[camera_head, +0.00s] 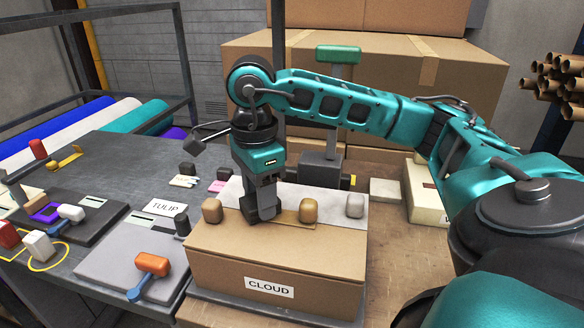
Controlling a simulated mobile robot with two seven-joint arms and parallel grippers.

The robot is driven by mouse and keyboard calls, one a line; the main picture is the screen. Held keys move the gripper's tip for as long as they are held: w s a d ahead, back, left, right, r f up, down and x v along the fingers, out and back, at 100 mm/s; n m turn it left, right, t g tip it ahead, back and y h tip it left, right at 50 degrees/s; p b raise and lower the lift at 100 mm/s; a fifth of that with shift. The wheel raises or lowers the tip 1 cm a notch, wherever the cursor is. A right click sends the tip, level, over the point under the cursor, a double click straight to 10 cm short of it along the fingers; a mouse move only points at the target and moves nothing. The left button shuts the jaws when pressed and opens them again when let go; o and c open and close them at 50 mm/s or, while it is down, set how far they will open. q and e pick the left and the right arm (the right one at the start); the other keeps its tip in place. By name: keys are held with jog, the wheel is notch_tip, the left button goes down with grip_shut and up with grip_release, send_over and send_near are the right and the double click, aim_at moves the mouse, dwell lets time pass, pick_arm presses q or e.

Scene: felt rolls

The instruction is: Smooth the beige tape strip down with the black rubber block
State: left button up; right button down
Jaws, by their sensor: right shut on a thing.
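My right gripper (262,214) points straight down at the top of a cardboard box (230,256) labelled CLOUD. Its dark fingers are shut on a dark thing, which fits the black rubber block; the block is hard to tell apart from the fingers. The beige tape strip (287,217) lies along the box top, partly hidden behind the gripper. The fingertips are at the strip; whether the block touches it I cannot tell. My left gripper is not in view.
Brown (212,210), tan (309,210) and grey (355,205) rounded pieces stand on the box top around the gripper. A grey press-like thing (322,165) stands behind. An orange-headed tool (150,265) lies on the left table. Large cartons (450,75) fill the back.

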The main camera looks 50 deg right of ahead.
jog(key=shift+s+d+f+b, duration=0.15)
jog(key=shift+s+d+b, duration=0.25)
jog(key=shift+s, duration=0.15)
jog(key=shift+s+d, duration=0.2)
jog(key=shift+s, duration=0.4)
notch_tip(320, 180, up, 6)
jog(key=p, duration=0.4)
dwell(0.4)
dwell(0.5)
